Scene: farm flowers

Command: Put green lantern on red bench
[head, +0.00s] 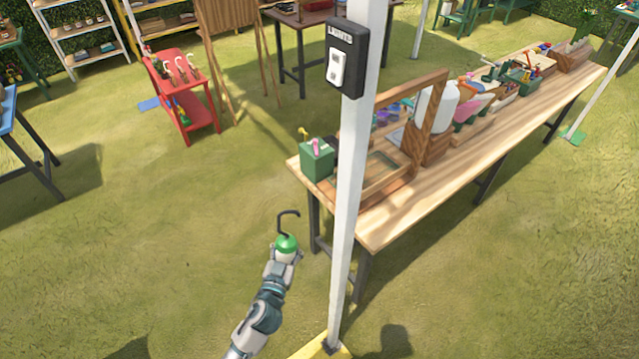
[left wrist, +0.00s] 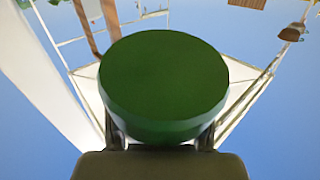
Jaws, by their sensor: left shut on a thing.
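My left gripper (head: 284,256) is shut on the green lantern (head: 287,242), which has a dark hook rising from its top. It is held above the grass, to the left of the white post. In the left wrist view the lantern's round green face (left wrist: 163,75) fills the middle, with the left gripper's fingers (left wrist: 160,138) at its lower edge. The red bench (head: 203,110) stands farther off at the upper left, apart from the lantern. It carries several cane-like items on top and small things on a lower level. My right gripper is not in view.
A white post (head: 347,210) with a black light switch (head: 346,58) stands close to the right of my left arm. Beyond it is a long wooden table (head: 400,222) with a green box (head: 317,163) and tools. Open grass (head: 150,220) lies between me and the bench.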

